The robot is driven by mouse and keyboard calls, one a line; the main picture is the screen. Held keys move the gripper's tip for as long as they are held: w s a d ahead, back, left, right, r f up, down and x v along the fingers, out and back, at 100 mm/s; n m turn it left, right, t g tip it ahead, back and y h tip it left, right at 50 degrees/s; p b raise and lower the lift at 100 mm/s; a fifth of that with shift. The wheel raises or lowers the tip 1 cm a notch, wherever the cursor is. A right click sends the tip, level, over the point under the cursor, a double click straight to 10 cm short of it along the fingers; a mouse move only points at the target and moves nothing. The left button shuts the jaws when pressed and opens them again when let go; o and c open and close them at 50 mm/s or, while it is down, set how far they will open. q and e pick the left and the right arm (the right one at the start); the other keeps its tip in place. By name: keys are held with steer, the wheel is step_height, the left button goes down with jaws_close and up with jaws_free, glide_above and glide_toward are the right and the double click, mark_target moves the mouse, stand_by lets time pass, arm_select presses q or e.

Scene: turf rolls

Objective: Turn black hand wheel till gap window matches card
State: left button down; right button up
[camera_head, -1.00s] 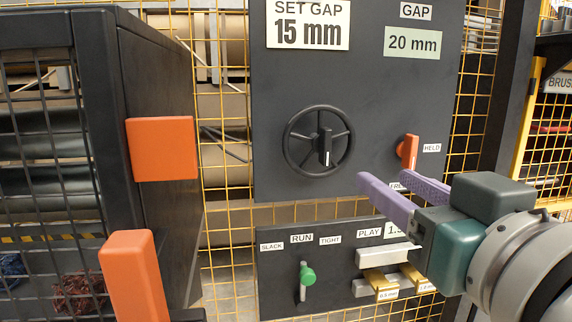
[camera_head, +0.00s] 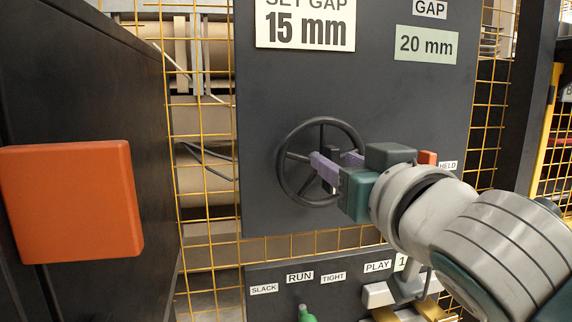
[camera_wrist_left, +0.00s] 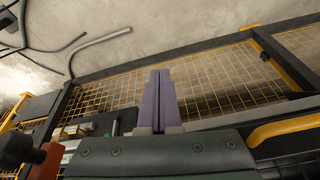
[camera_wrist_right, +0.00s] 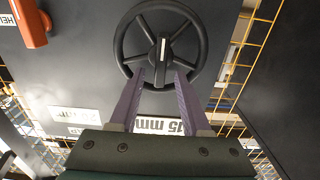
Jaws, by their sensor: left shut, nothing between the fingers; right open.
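The black hand wheel (camera_head: 284,172) is on the dark panel, with a dark upright grip piece at its middle; it also shows in the right wrist view (camera_wrist_right: 122,45). My right gripper (camera_head: 335,160) is open in front of the wheel. In the right wrist view its purple fingers (camera_wrist_right: 161,75) stand apart, with tips either side of the grip piece's line; I cannot tell if they touch. The card (camera_head: 305,32) reads SET GAP 15 mm. The gap window (camera_head: 426,45) reads 20 mm. My left gripper (camera_wrist_left: 158,75) is shut and empty, away from the wheel.
An orange lever (camera_head: 427,158) by the HELD label is partly hidden by my right arm. A lower panel has a green-knobbed lever (camera_head: 306,314) under SLACK, RUN and TIGHT labels. A dark cabinet with an orange block (camera_head: 70,200) stands left.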

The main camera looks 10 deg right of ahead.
steer(key=shift+w, duration=0.8)
steer(key=shift+c, duration=0.3)
jaws_close()
stand_by(0.6)
